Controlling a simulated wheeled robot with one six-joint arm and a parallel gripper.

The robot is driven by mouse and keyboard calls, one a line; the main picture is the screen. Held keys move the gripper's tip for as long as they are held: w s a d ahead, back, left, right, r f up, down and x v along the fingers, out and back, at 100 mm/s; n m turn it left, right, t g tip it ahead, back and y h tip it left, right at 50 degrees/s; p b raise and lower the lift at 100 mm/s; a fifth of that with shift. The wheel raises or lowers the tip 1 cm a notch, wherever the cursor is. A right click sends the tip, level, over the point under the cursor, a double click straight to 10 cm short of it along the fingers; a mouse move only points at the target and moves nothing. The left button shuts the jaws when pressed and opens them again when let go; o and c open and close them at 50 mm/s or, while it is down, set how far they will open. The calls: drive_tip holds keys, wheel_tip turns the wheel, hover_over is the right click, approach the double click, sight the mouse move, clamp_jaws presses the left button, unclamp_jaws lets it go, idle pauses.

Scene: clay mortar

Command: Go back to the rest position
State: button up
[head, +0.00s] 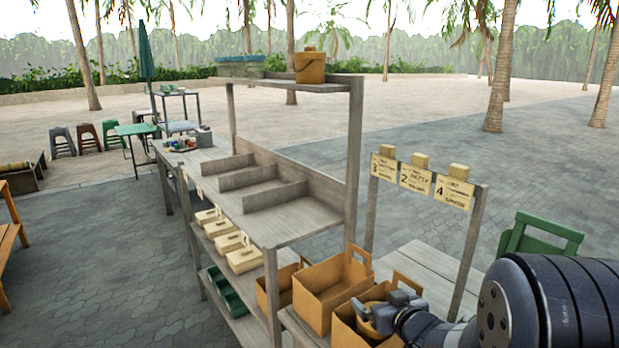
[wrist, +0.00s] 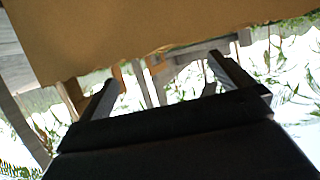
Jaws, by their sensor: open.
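My gripper (head: 392,312) is at the lower right of the head view, at the end of my dark arm. It is over the front cardboard carrier box (head: 352,330), by a round tan thing (head: 370,296) that shows in that box; the gripper hides part of it. In the wrist view my gripper (wrist: 162,82) has its two fingers spread apart, with nothing visible between them. A plain brown surface (wrist: 130,30) fills the top of the wrist view, close to the fingers. I cannot tell whether the gripper touches anything.
A larger carrier box (head: 325,285) stands beside the front one. To the left is a wooden shelf stand (head: 290,230) with several pale boxes (head: 230,243) below. A sign rack (head: 418,180) with three cards and a green chair (head: 540,238) stand near my arm. Open paving lies behind.

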drive_tip(key=shift+w+f, duration=0.1)
drive_tip(key=shift+f, duration=0.5)
drive_tip(key=shift+r, duration=0.35)
drive_tip(key=shift+f, duration=0.1)
